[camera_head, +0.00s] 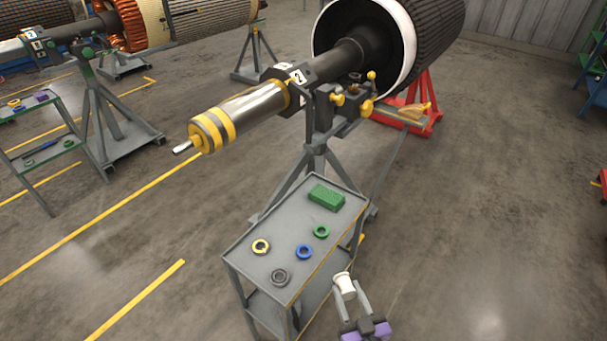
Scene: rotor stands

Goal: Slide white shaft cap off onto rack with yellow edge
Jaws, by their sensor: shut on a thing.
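The white shaft cap (344,284) is a small pale cylinder with a wider rim at its upper end. My gripper (349,292), with purple parts at its base, is shut on the cap at the bottom of the view. The cap is just right of the front right side of the grey rack with a yellow edge (243,258); its height relative to the top cannot be told exactly. The rotor shaft (240,112) points left above the rack, with yellow bands and a bare silver tip at its end.
A grey stand (317,155) rises behind the rack. Open floor lies to the right.

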